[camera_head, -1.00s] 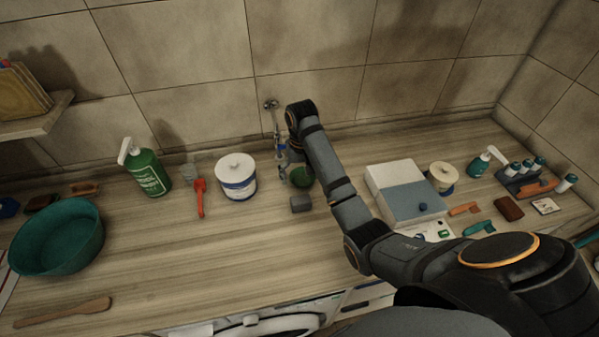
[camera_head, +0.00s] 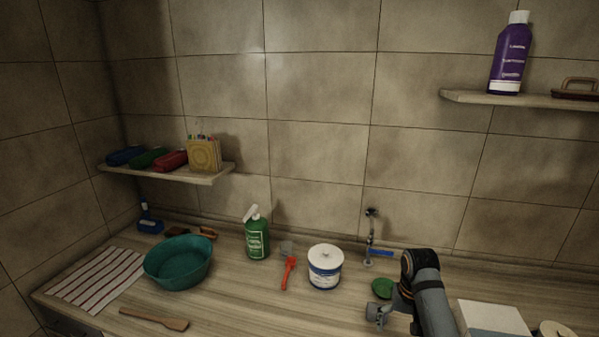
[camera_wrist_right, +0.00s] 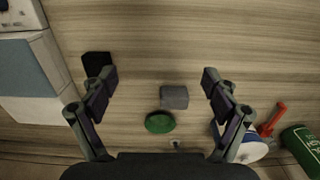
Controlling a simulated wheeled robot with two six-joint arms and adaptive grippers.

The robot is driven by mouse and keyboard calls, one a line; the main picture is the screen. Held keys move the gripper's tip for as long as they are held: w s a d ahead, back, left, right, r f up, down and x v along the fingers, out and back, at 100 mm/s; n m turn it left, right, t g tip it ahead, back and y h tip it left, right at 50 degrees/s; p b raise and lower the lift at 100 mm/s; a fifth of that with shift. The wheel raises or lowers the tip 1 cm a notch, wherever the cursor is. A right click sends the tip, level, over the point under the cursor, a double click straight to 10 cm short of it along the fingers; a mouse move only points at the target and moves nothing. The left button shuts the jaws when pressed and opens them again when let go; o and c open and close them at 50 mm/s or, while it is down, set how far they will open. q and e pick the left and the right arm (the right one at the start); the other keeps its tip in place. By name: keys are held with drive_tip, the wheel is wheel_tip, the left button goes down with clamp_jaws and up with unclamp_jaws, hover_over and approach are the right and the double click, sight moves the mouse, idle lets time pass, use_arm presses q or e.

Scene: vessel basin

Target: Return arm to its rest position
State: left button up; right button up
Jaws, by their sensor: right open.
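My right arm comes in from the lower right in the head view, and its gripper (camera_head: 390,308) is above the counter near the tap. In the right wrist view the two fingers of the right gripper (camera_wrist_right: 158,85) are wide apart with nothing between them touching. A grey block (camera_wrist_right: 174,97) and a round green item (camera_wrist_right: 160,122) lie on the counter below, apart from the fingers. The green item also shows beside the gripper in the head view (camera_head: 383,288). My left gripper is not in view.
A tap (camera_head: 371,240) stands behind the gripper. A white tub (camera_head: 325,267), red tool (camera_head: 289,272), green bottle (camera_head: 257,238) and teal basin (camera_head: 178,262) stand to the left. A white box (camera_head: 493,318) is to the right. Shelves hang above.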

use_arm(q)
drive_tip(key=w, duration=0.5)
use_arm(e)
drive_tip(key=s+f+n, duration=0.1)
drive_tip(key=s+f, duration=0.4)
drive_tip(key=s+a+n+t, duration=0.2)
drive_tip(key=s+n+t, duration=0.15)
drive_tip(key=s, duration=1.35)
drive_tip(key=s+d+f+b, duration=0.1)
drive_tip(key=f+b, duration=0.1)
drive_tip(key=f, duration=0.9)
drive_tip(key=s+d+f+g+b, duration=0.1)
drive_tip(key=f+b, duration=0.1)
drive_tip(key=f, duration=1)
drive_tip(key=s+d+f+b, duration=0.1)
drive_tip(key=f+b, duration=0.2)
drive_tip(key=f, duration=0.8)
use_arm(q)
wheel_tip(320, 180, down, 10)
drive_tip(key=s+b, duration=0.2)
drive_tip(key=b, duration=0.1)
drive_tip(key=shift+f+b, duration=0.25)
drive_tip(key=shift+b, duration=0.1)
use_arm(e)
drive_tip(key=s+f+m+g, duration=0.1)
drive_tip(key=s+f, duration=1.7)
drive_tip(key=shift+d+f+h, duration=0.35)
drive_tip(key=shift+h, duration=0.05)
